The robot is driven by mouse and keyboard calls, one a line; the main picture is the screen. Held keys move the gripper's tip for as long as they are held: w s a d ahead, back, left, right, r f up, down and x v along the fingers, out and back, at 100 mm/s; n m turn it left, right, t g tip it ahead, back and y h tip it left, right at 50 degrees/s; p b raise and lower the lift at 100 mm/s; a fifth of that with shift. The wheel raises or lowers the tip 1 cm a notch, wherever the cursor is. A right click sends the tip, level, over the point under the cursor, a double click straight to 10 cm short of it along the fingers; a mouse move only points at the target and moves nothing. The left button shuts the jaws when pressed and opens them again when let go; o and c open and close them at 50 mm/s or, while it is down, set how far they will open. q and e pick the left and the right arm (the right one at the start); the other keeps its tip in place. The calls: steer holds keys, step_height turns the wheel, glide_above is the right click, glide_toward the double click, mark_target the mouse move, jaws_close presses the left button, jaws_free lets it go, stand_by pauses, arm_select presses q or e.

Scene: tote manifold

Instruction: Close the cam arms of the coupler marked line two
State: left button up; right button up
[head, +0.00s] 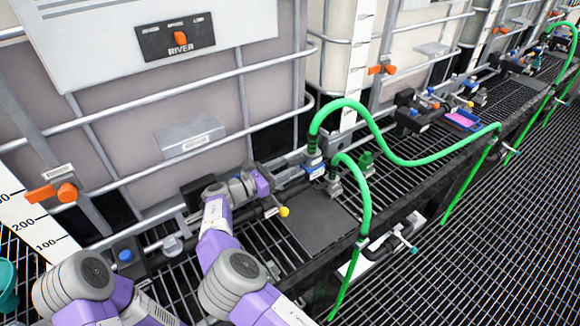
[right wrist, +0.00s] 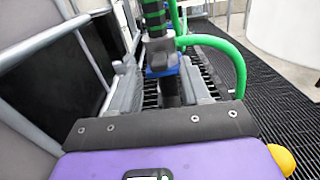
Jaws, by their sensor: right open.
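A coupler with a blue band (head: 313,166) stands upright at the tote's outlet in the head view, with a green hose (head: 372,120) rising from its top. The same coupler shows in the right wrist view (right wrist: 160,60). A second coupler (head: 333,184) with a thinner green hose stands close beside it. No line number is readable, and the cam arms are too small to make out. My right gripper (head: 290,180) is open and empty, pointing at the coupler from the left; its grey fingers (right wrist: 160,88) lie either side of it in the wrist view. My left gripper is out of view.
A caged tote (head: 150,110) with an orange handle stands behind. A dark plate (head: 320,222) lies on the grating in front. A green cap (head: 366,160) is right of the couplers. More totes and hoses continue right.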

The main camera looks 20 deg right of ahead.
steer(key=shift+x, duration=1.35)
jaws_close()
steer(key=shift+r+p, duration=0.2)
steer(key=shift+p, duration=0.25)
steer(key=r+g+y+p, duration=0.1)
steer(key=y+p, duration=0.2)
steer(key=p, duration=0.3)
steer(key=d+r+g+y+p, duration=0.1)
steer(key=y+p, duration=0.2)
steer(key=p, duration=0.3)
steer(key=d+r+g+y+p, duration=0.1)
steer(key=y+p, duration=0.2)
steer(key=p, duration=0.3)
steer(key=shift+w+r, duration=0.3)
steer(key=shift+w, duration=0.05)
steer(key=shift+w+d+g+y+p, duration=0.15)
steer(key=shift+g+y+p, duration=0.1)
steer(key=shift+y+p, duration=0.25)
steer(key=shift+d+g+y+p, duration=0.15)
steer(key=shift+g+y+p, duration=0.1)
steer(key=shift+y+p, duration=0.25)
steer(key=shift+y, duration=0.3)
